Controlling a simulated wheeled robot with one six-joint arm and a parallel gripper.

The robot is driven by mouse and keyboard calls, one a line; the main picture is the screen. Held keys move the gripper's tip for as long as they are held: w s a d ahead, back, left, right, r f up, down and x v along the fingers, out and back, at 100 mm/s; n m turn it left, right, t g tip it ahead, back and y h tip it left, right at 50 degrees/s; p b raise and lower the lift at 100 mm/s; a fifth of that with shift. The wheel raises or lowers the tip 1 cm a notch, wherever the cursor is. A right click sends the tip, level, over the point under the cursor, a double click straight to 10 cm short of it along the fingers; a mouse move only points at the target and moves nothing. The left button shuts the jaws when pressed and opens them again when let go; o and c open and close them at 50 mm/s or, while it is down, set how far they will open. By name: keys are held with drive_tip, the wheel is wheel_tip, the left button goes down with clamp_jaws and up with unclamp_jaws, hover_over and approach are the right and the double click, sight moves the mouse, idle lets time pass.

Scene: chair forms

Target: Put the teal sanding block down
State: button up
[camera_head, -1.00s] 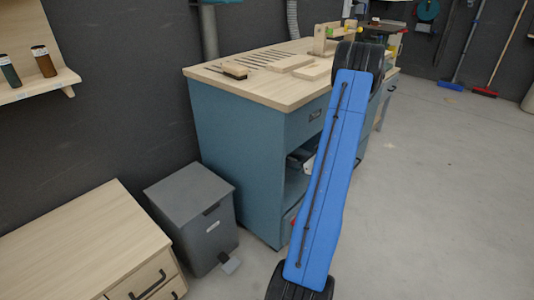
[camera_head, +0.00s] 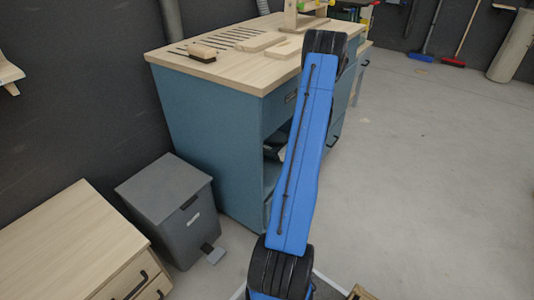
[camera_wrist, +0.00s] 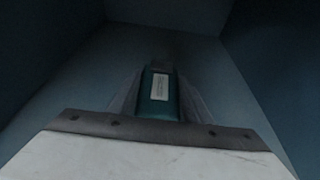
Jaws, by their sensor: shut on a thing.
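The teal sanding block (camera_wrist: 158,104), with a pale label on its face, shows in the middle of the wrist view. My gripper (camera_wrist: 160,88) is shut on it, with a grey finger on each side. Dark blue-grey walls and a flat surface surround the block in the wrist view, like the inside of a cabinet space. Whether the block touches that surface cannot be told. In the head view my blue arm hides the gripper and the block.
A blue workbench (camera_head: 205,125) with a wooden top and an open front bay stands ahead. A brush (camera_head: 201,53) and boards lie on it. A grey bin (camera_head: 170,205) and a wooden drawer unit (camera_head: 70,245) stand at left.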

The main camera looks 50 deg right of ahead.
drive_tip(key=shift+f, duration=1.45)
drive_tip(key=shift+f, duration=0.1)
drive_tip(key=o, duration=1.2)
drive_tip(key=shift+s+r, duration=0.2)
drive_tip(key=shift+s, duration=0.1)
drive_tip(key=v, duration=1.1)
drive_tip(key=shift+s+r, duration=0.1)
drive_tip(key=shift+s, duration=0.1)
